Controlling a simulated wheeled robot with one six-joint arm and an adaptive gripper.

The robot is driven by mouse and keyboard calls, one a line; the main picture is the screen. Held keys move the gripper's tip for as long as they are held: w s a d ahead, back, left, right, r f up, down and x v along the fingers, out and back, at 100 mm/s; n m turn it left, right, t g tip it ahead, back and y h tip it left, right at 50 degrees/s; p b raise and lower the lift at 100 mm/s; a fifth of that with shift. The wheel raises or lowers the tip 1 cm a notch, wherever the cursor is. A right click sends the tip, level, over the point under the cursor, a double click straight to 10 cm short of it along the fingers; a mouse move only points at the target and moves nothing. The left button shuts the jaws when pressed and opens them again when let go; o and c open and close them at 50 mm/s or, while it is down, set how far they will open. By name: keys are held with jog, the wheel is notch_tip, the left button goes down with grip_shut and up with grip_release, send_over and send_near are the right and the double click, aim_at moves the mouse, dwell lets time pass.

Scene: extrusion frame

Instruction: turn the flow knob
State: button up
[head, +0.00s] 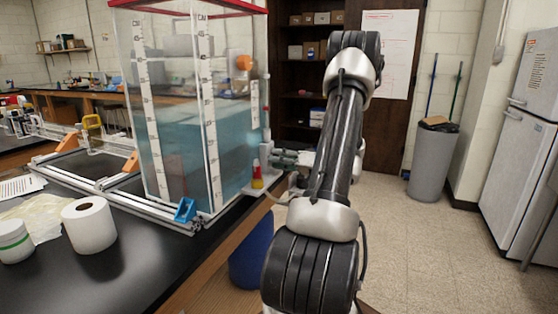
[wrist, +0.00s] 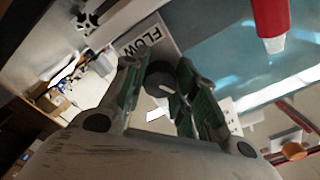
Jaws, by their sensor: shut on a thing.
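The flow knob (wrist: 158,82) is a dark round knob with a pale pointer mark in the wrist view. It sits beside a white plate (wrist: 146,38) printed "FLOW", which shows tilted there. My gripper (wrist: 160,76) has its two green-padded fingers on either side of the knob, shut on it. In the head view my gripper (head: 285,158) is small and partly hidden behind my arm, at the right side of the water tank (head: 180,150). The knob cannot be made out in the head view.
A red item with a pale tip (wrist: 271,22) shows near the fingers. A paper roll (head: 89,226) is on the black bench. A blue bin (head: 252,258) stands below.

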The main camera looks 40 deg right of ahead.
jog(key=shift+f+n, duration=0.15)
jog(key=shift+n, duration=0.95)
jog(key=o, duration=1.1)
jog(key=shift+c, duration=0.2)
jog(key=shift+s, duration=0.1)
jog(key=v, duration=1.2)
jog(key=shift+a, duration=0.1)
